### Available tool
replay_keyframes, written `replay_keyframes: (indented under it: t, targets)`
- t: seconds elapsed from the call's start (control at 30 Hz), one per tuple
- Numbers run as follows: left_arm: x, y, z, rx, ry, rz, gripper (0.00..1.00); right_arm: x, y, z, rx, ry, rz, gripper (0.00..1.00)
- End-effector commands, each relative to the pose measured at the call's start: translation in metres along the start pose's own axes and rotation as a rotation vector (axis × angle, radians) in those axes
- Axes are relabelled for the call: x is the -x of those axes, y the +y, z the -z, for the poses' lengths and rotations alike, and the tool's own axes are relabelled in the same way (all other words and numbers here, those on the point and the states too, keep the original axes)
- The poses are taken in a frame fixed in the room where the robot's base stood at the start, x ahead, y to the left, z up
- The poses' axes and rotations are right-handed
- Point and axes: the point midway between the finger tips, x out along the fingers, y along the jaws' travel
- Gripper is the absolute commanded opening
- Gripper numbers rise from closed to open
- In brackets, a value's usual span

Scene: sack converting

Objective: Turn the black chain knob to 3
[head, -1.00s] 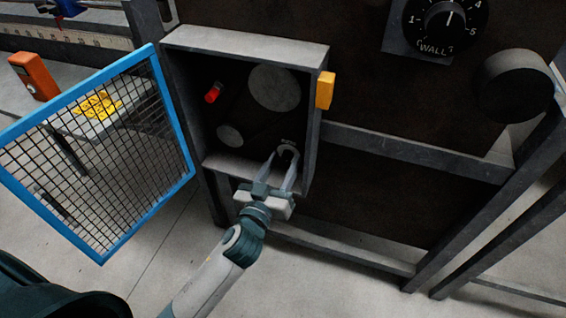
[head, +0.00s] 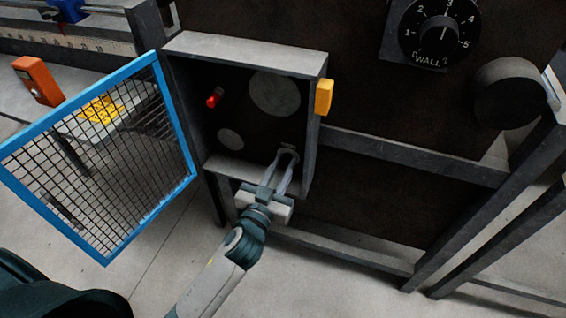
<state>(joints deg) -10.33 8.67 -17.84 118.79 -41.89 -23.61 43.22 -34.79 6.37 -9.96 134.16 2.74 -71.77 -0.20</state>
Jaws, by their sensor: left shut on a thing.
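A small round fitting with a dark knob sits at the lower right inside the open grey box (head: 248,46), under a small label too tiny to read. My left gripper (head: 286,156) reaches into the box from below and is shut on this knob. Its fingers hide most of the knob, so its setting cannot be read. A large black dial (head: 436,32) marked "WALL", with numbers up to 5, is on the dark panel at the upper right. My right gripper is not in view.
A blue-framed mesh door (head: 189,150) stands open at the left of the box. A yellow block (head: 324,97) is on the box's right edge. A red part (head: 215,98) and two pale discs are inside. A dark cylinder (head: 508,92) juts out at the right.

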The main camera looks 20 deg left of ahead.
Motion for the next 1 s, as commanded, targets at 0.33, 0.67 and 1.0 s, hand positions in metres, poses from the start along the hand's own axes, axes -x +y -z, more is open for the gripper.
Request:
replay_keyframes:
  t: [0.33,0.67,1.0]
  targets:
    - [0.000,0.001,0.004,-0.299,-0.010,0.002,0.00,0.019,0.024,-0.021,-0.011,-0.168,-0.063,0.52]
    - [0.000,0.001,0.004,-0.576,-0.016,0.004,0.00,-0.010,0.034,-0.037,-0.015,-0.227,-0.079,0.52]
    - [0.000,0.003,0.003,-0.895,-0.025,0.005,0.00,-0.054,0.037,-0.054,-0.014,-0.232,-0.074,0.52]
